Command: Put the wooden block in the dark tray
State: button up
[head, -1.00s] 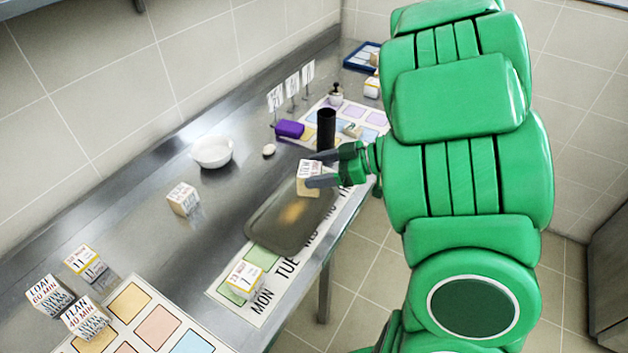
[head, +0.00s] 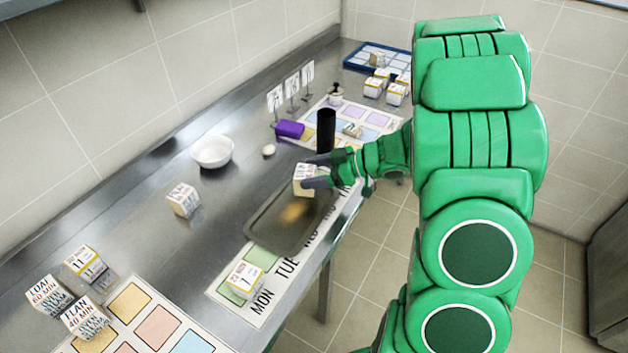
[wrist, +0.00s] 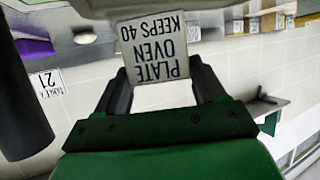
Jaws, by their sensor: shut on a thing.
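My gripper (head: 317,174) is shut on a wooden block (head: 304,181) with printed white faces. In the wrist view the block (wrist: 157,50) sits between the two fingers, with "PLATE OVEN KEEPS 40" upside down on its near face. The dark tray (head: 262,235) lies on the steel counter, partly over the weekday mat. The block is above the far end of the tray; I cannot tell whether it touches the tray. The tray's visible floor is bare, and its far end is partly hidden by the block and gripper.
A black cylinder (head: 326,130) stands just behind my gripper. A white bowl (head: 212,152), a purple object (head: 290,129) and a printed block (head: 183,199) stand on the counter. Several more blocks stand near left, and a blue tray (head: 377,58) is at the far end.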

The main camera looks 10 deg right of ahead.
jog(key=shift+w+f, duration=0.15)
jog(key=shift+f, duration=1.5)
jog(key=shift+f, duration=0.2)
jog(key=o, duration=1.1)
jog(key=shift+r, duration=0.1)
jog(key=shift+d+r, duration=0.1)
jog(key=shift+r, duration=0.05)
jog(key=v, duration=1.2)
